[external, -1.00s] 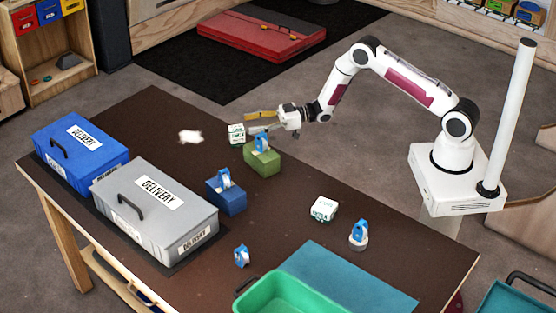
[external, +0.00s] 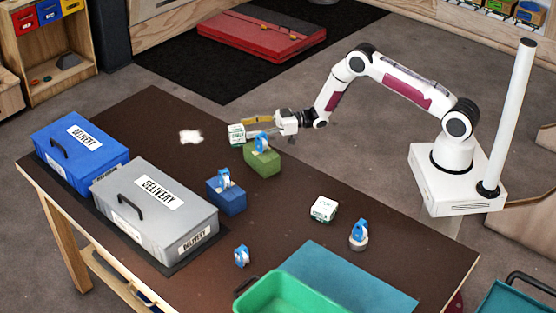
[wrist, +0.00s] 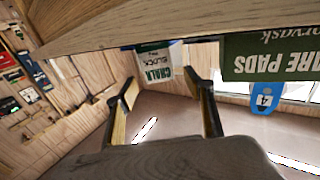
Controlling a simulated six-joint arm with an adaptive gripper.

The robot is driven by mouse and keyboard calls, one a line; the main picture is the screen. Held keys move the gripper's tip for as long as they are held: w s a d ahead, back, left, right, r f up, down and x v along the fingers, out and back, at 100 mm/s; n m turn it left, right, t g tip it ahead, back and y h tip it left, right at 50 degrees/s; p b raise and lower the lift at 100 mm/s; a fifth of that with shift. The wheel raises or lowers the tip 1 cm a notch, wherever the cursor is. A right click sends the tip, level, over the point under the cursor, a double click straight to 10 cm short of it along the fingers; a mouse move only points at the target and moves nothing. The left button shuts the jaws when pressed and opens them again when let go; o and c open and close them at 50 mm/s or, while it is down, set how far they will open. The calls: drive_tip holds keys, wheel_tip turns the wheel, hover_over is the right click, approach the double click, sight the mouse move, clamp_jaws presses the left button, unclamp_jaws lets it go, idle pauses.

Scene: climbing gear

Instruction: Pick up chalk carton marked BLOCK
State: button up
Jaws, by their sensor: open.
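The white and green chalk carton marked BLOCK (external: 237,134) stands on the brown table near its far edge. In the wrist view the carton (wrist: 155,62) appears upside down, with CHALK and BLOCK readable, ahead of and between my fingertips. My gripper (external: 250,127) reaches in low from the right, its fingers spread and pointing at the carton. In the wrist view my gripper (wrist: 160,84) is open and empty. Whether a fingertip touches the carton cannot be told.
A green SPARE PADS box (external: 262,160) with a blue tagged item on top stands close beside the gripper; it also shows in the wrist view (wrist: 270,60). A blue box (external: 228,200), another white-green carton (external: 323,209) and a grey delivery box (external: 155,215) stand nearer the front.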

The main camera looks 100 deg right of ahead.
sight(236, 128)
drive_tip(key=shift+w, duration=0.2)
drive_tip(key=shift+x, duration=2.55)
drive_tip(key=c, duration=1.3)
